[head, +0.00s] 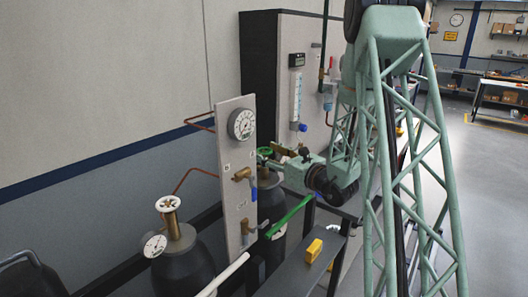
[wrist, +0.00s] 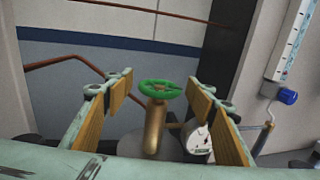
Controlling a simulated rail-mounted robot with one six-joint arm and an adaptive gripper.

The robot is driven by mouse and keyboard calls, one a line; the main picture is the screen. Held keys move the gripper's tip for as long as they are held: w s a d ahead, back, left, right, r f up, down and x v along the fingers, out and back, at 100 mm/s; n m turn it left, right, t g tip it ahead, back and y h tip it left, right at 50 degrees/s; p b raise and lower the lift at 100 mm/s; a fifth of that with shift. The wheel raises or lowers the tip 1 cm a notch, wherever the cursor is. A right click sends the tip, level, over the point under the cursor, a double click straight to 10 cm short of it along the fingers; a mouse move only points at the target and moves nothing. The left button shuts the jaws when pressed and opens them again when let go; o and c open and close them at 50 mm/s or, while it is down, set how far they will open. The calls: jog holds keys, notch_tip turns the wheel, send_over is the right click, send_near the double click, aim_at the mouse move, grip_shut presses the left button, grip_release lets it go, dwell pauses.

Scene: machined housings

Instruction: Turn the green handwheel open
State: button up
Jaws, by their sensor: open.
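The green handwheel (wrist: 162,89) sits on top of a brass valve (wrist: 155,125) on a dark cylinder. In the wrist view it lies centred between the two fingers of my gripper (wrist: 160,88), with a gap on each side. The fingers have tan pads and are open. In the head view the handwheel (head: 264,152) shows just behind the panel's right edge, partly hidden. My gripper (head: 282,155) is close to it at the right. A gauge (wrist: 198,143) is at the valve's right side in the wrist view.
A panel with a dial (head: 242,124) and blue-handled valve stands at the left of the handwheel. A second cylinder with a white handwheel (head: 168,203) is nearer. A flowmeter (head: 296,97) is behind. A yellow block (head: 314,250) lies on a dark shelf (head: 290,275).

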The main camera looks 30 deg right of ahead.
jog(key=shift+w+a, duration=0.1)
jog(key=shift+w, duration=0.4)
jog(key=c, duration=0.9)
